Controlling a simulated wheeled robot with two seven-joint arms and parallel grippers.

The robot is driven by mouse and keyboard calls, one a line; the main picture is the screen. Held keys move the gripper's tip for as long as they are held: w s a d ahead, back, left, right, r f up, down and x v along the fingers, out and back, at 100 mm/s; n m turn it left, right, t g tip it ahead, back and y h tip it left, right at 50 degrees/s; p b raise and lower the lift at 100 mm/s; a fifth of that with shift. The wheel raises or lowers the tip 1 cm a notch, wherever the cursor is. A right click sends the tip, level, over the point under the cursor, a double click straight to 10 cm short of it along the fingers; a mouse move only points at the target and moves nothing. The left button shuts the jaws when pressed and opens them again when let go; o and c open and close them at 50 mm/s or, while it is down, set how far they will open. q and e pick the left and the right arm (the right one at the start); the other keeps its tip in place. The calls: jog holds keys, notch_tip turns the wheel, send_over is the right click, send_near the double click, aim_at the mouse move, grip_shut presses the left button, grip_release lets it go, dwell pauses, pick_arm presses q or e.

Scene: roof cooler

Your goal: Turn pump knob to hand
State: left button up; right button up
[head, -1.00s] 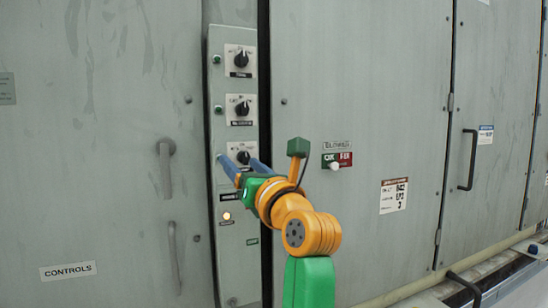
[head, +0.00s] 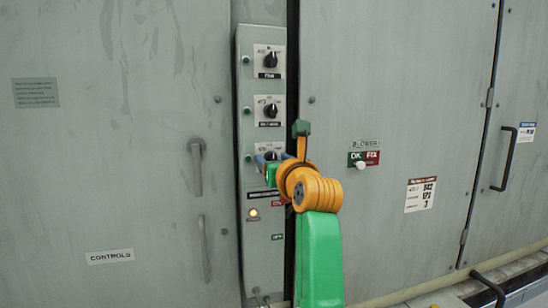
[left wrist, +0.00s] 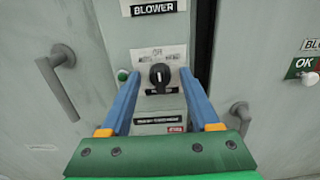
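The control panel (head: 262,228) is a tall narrow strip with black rotary knobs in a column. My left gripper (head: 271,158) is at the third knob down, which it partly hides in the head view. In the left wrist view this black knob (left wrist: 160,75) stands between the blue fingertips of the left gripper (left wrist: 159,73), with a gap on each side. The gripper is open. The knob's white pointer is about upright. The label under it is too small to read, so I cannot tell if it says pump. My right gripper is not in view.
Above are the top knob (head: 270,60) and a middle knob (head: 270,110). A green button (left wrist: 123,75) sits just left of the left finger. A lit lamp (head: 253,213) is below. Door handles (head: 196,165) stick out at left. A blower switch (head: 361,164) is at right.

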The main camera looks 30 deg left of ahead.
pick_arm(q)
grip_shut()
jog(key=shift+m, duration=0.3)
jog(key=m, duration=0.4)
jog(key=shift+d+b, duration=0.1)
jog(key=shift+b, duration=0.3)
jog(key=shift+m+b, duration=0.3)
jog(key=shift+m, duration=1.8)
jog(key=shift+r, duration=0.1)
jog(key=shift+o, duration=0.9)
grip_release()
